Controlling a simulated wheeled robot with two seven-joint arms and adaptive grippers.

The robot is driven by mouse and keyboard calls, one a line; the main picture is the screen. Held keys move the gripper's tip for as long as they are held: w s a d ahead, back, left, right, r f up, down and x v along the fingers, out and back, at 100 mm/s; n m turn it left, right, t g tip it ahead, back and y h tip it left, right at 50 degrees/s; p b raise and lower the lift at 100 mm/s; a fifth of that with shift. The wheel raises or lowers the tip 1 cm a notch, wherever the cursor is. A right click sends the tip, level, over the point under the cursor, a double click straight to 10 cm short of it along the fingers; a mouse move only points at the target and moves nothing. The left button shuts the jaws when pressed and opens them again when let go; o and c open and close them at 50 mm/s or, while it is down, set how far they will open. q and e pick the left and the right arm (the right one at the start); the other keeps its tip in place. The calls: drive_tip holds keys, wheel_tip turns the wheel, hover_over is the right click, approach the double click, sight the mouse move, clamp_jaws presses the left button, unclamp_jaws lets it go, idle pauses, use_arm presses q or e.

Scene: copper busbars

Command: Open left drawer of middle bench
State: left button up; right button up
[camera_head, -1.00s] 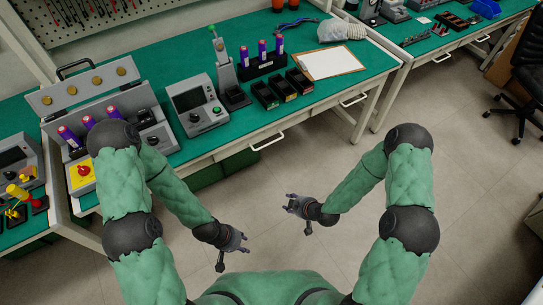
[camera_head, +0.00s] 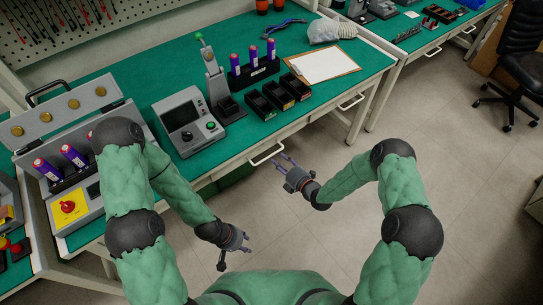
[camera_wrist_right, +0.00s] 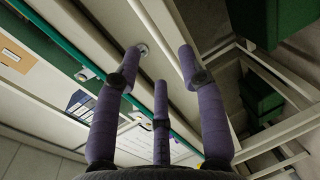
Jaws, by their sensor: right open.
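The middle bench (camera_head: 225,128) has a green top and a pale front. Its left drawer's white bar handle (camera_head: 266,154) is on the front edge, and the drawer looks closed. My right gripper (camera_head: 284,163) is open, its purple fingers pointing at the bench just right of and below that handle. In the right wrist view, the open fingers (camera_wrist_right: 161,62) spread around a pale bar (camera_wrist_right: 153,22) that looks like the handle; contact cannot be told. My left gripper (camera_head: 240,250) is open and empty, low in front of the bench.
A second drawer handle (camera_head: 351,102) is further right on the bench. The bench top holds a grey control box (camera_head: 187,120), black trays (camera_head: 272,98) and a clipboard (camera_head: 322,65). Floor in front is clear; a black chair (camera_head: 520,70) stands at far right.

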sight(272, 155)
drive_tip(key=b+x, duration=0.1)
drive_tip(key=x, duration=0.5)
drive_tip(key=shift+w+a+f+b, duration=0.1)
drive_tip(key=shift+w+b, duration=0.05)
drive_tip(key=shift+b, duration=0.2)
clamp_jaws()
